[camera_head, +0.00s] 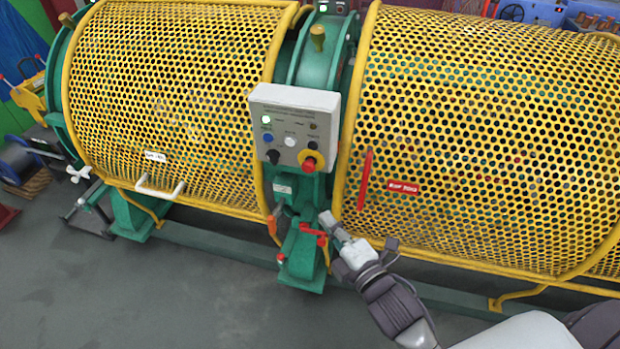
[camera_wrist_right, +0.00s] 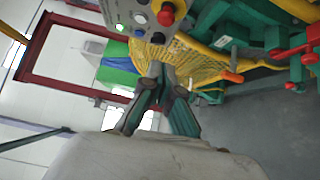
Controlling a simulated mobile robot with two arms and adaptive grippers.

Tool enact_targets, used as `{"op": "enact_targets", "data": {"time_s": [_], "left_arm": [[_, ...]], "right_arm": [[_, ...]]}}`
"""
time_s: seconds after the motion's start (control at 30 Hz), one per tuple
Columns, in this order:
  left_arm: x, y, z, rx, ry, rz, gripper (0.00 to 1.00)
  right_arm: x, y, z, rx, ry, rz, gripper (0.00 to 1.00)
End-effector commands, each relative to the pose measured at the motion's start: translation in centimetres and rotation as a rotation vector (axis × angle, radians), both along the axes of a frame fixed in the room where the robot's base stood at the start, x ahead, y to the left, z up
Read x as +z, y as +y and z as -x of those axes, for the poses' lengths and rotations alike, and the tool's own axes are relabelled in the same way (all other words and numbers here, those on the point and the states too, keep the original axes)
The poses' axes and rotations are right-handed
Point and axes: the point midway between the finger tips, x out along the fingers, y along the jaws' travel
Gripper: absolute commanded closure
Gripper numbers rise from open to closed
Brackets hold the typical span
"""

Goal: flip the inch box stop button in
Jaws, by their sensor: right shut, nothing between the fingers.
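The inch box (camera_head: 293,102) is a light grey control box mounted on the green frame between two yellow mesh guards. Its red stop button (camera_head: 309,165) sits on a yellow collar at the lower right of the box face. The button also shows at the top of the right wrist view (camera_wrist_right: 166,15). My right gripper (camera_head: 329,223) is shut and empty, below and slightly right of the button, apart from it. In the right wrist view its fingertips (camera_wrist_right: 155,70) point up toward the box's lower edge. My left gripper is not in view.
The box also carries a black knob (camera_head: 273,156), a blue button (camera_head: 268,138) and a white button (camera_head: 290,141). A red-handled valve (camera_head: 314,232) on the green frame is close to my gripper. Yellow mesh guards (camera_head: 480,130) flank the box. Grey floor lies in front.

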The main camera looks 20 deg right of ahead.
Motion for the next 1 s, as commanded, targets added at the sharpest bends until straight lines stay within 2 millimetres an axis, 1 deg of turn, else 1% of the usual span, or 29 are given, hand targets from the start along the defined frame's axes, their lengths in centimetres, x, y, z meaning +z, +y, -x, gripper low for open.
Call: {"op": "enact_targets", "data": {"time_s": [0.17,0.4,0.53,0.6,0.73,0.87,1.0], "left_arm": [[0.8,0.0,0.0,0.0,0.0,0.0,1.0],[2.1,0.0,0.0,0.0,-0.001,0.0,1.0],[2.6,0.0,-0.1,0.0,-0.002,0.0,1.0],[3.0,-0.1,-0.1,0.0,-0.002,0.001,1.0],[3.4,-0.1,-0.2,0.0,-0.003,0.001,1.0],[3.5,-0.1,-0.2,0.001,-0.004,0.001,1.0],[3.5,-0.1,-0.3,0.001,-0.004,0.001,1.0]], "right_arm": [[0.4,0.5,-2.5,0.0,-0.003,-0.001,1.0],[0.4,1.5,-7.6,0.0,-0.002,-0.002,1.0],[0.4,1.8,-10.1,-0.001,-0.001,-0.002,1.0],[0.3,0.9,-10.9,-0.001,0.002,0.002,1.0],[0.2,0.1,-12.1,0.0,0.001,0.001,1.0],[0.0,-0.3,-12.7,0.0,0.002,0.0,1.0],[0.0,-0.4,-12.8,0.0,0.001,-0.001,1.0]]}}
